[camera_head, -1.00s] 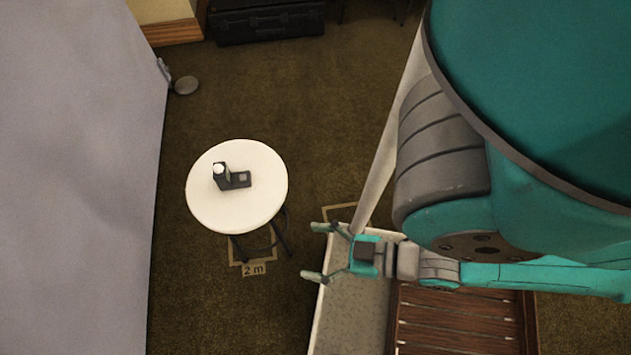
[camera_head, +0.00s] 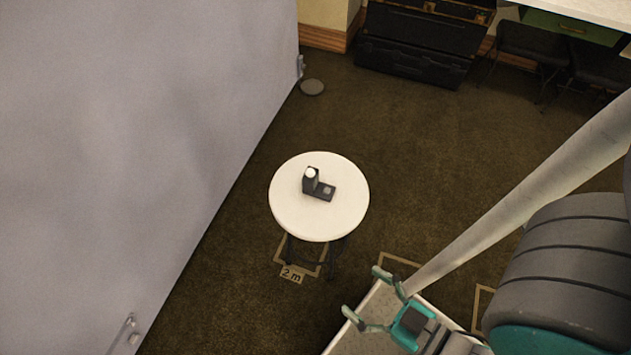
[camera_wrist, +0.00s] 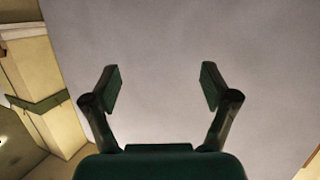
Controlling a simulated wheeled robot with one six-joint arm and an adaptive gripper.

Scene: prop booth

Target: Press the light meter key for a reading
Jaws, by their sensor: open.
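The light meter (camera_head: 318,187) is a small dark device with a white dome on its upright part and a flat part with a pale square beside it. It stands on a round white table (camera_head: 300,222) in the middle of the head view. Which part is the key is too small to tell. My gripper (camera_head: 364,297) is open and empty, below and to the right of the table in the head view, apart from it. In the wrist view my gripper (camera_wrist: 160,85) shows two spread fingers with nothing between them; the meter is not in that view.
A large grey backdrop (camera_head: 120,120) fills the left side. A floor mark with a "2 m" label (camera_head: 291,275) lies at the table's foot. Black cases (camera_head: 420,45) and chairs (camera_head: 535,45) stand at the back.

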